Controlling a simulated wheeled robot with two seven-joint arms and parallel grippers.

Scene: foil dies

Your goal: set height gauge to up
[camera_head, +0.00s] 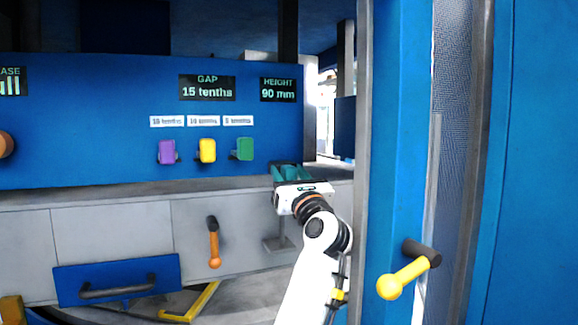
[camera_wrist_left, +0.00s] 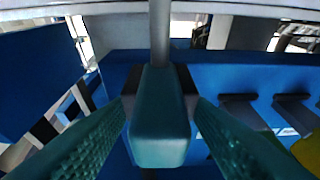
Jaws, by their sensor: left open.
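The height display (camera_head: 278,89) reads "HEIGHT 90 mm" on the blue panel in the head view. My left gripper (camera_head: 289,173) is in front of the right end of the panel, below this display, with teal fingers. In the left wrist view its fingers are open, one on each side of a teal block (camera_wrist_left: 160,125). The block sits in line with a grey vertical rod (camera_wrist_left: 160,30). I cannot tell whether it is the height gauge or whether the fingers touch it. In the head view the gripper hides this spot. My right gripper is not in view.
Purple (camera_head: 166,152), yellow (camera_head: 207,150) and green (camera_head: 244,149) blocks sit on the panel at left. An orange-tipped lever (camera_head: 213,243) and a blue drawer (camera_head: 118,281) are lower. A blue post (camera_head: 400,130) with a yellow-ended lever (camera_head: 405,275) stands close on the right.

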